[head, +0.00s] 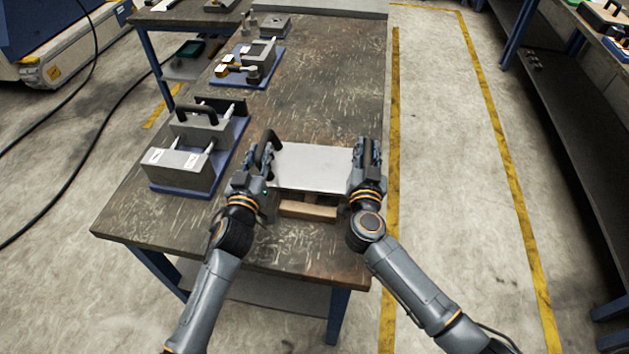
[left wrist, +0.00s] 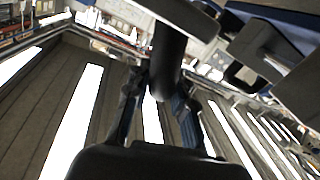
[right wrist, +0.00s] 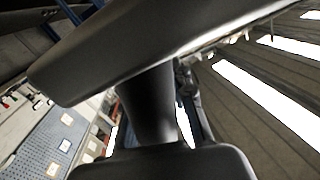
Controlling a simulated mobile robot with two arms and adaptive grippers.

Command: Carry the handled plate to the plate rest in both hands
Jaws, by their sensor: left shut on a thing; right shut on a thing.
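The handled plate (head: 312,168) is a flat light-grey metal sheet with a black handle at each side, held above the table. My left gripper (head: 262,158) is shut on its left handle; the dark handle shows between the fingers in the left wrist view (left wrist: 168,65). My right gripper (head: 367,160) is shut on its right handle, which also shows between the fingers in the right wrist view (right wrist: 148,100). A wooden block (head: 309,210) shows just below the plate's near edge. It may be part of the plate rest; the plate hides the rest of it.
The worn table (head: 320,100) is clear behind the plate. A grey fixture (head: 185,160) with a black handle stands on a blue base at the left. More fixtures on a blue base (head: 247,72) stand farther back. A shelf bench (head: 570,110) is at the right.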

